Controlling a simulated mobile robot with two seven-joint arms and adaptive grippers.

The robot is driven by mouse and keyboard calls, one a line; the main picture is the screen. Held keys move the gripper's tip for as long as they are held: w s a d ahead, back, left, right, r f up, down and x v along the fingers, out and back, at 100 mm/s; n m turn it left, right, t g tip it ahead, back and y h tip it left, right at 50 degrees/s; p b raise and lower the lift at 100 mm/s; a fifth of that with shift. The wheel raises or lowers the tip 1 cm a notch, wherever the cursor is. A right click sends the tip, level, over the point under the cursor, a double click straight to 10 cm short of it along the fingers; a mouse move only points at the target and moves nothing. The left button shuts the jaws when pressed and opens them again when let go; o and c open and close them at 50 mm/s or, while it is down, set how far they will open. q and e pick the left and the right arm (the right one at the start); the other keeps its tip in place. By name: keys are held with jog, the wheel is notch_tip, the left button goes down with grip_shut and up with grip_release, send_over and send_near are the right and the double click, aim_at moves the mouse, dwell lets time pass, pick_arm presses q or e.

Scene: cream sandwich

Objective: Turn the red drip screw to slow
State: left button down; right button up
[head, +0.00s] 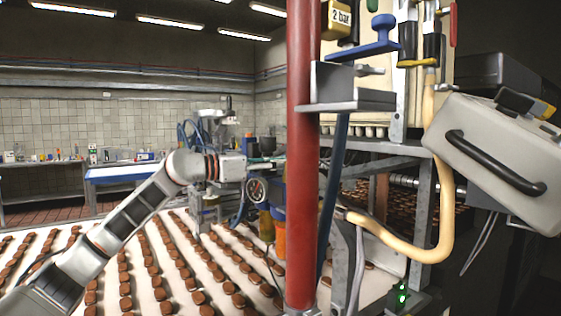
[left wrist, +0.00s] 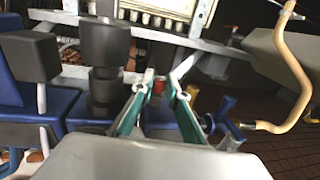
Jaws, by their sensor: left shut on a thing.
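The red drip screw (left wrist: 159,86) is a small red piece in the left wrist view, between the fingertips of my left gripper (left wrist: 161,92). The gripper's teal-lined fingers come in from both sides and are shut on it. In the head view my left gripper (head: 266,162) reaches from the left toward the machine, just left of a red post (head: 302,150). I cannot make out the screw there. I see no slow marking and cannot tell which way the screw is turned. My right gripper is in neither view.
A blue-handled valve (head: 376,38), a yellow "2 bar" tag (head: 341,18) and a beige hose (head: 447,190) are at right. A grey case (head: 500,155) stands beside them. A conveyor (head: 170,300) carries rows of brown biscuits. A dark cylinder (left wrist: 104,50) stands left of the fingers.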

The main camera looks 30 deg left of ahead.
pick_arm(q)
jog(key=shift+d+n+t+y+p, duration=0.1)
jog(key=shift+n+t+y+p, duration=0.45)
jog(key=shift+y, duration=0.25)
jog(key=shift+d+f+n+y, duration=0.1)
jog(key=shift+f+n+y, duration=0.1)
jog(key=shift+n+y, duration=0.25)
jog(key=shift+y, duration=0.35)
jog(key=shift+r+t, duration=0.1)
jog(key=shift+t, duration=0.15)
jog(key=c, duration=2.2)
grip_release()
jog(key=shift+c, duration=0.2)
jog(key=shift+m+g+h, duration=0.3)
jog(key=shift+g+h, duration=0.1)
jog(key=shift+h, duration=0.2)
